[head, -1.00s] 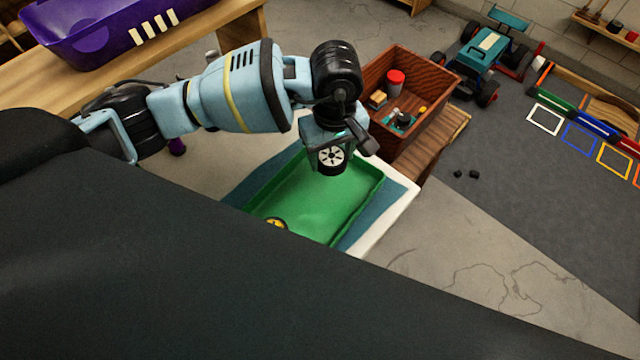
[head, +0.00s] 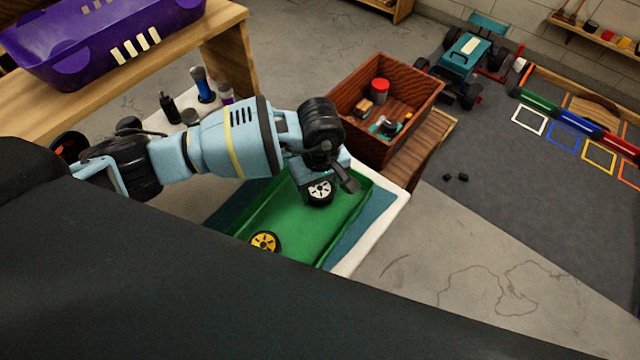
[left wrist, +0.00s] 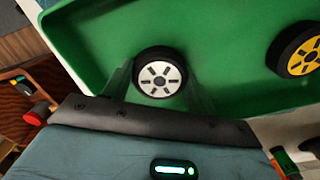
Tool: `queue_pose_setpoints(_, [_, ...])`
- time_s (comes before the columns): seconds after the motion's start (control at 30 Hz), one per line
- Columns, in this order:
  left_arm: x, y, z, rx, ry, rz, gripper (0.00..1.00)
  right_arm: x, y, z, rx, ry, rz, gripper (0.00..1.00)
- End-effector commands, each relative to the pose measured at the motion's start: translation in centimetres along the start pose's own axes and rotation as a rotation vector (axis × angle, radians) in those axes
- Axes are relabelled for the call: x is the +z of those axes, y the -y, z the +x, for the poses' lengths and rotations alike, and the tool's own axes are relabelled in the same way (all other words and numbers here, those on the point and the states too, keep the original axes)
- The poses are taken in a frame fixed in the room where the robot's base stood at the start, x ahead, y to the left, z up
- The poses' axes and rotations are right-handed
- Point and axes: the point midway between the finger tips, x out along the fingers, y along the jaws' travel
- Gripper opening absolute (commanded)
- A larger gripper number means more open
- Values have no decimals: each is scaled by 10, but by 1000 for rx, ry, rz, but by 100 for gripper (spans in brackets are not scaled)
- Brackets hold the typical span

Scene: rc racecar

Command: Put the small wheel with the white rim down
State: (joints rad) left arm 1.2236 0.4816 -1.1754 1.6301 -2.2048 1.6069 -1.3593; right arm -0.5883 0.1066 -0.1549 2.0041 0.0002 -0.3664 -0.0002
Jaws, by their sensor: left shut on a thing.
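The small wheel with the white rim (head: 320,191) is between the fingers of my left gripper (head: 321,184), over the green tray (head: 345,222). In the left wrist view the white-rimmed wheel (left wrist: 159,76) sits between the two fingers (left wrist: 160,88), its rim facing the camera, with the green tray floor behind it. I cannot tell whether it touches the tray floor. A wheel with a yellow rim (head: 264,242) lies in the tray's near left part; it also shows at the right of the left wrist view (left wrist: 300,50). My right gripper is not in view.
A wooden box (head: 428,88) with a red-lidded jar (head: 380,88) and small parts stands behind the tray. Bottles (head: 203,86) stand left of it, near a purple bin (head: 100,38). A teal racecar (head: 466,55) is on the floor behind. The tray's middle is clear.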

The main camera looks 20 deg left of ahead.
Motion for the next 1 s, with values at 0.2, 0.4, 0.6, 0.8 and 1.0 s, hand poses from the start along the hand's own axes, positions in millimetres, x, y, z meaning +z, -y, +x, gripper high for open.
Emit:
queue_pose_setpoints(0.2, [0,0,4,-1,0,0,35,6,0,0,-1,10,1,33])
queue_pose_setpoints(0.4, [0,0,3,0,0,-1,79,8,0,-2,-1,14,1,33])
queue_pose_setpoints(0.6, [0,0,3,0,0,-1,79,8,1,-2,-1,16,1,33])
queue_pose_setpoints(0.8, [-1,-1,-7,2,-2,-1,79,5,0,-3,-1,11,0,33])
queue_pose_setpoints(1.0, [-1,-1,-37,4,-3,0,79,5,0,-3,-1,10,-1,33])
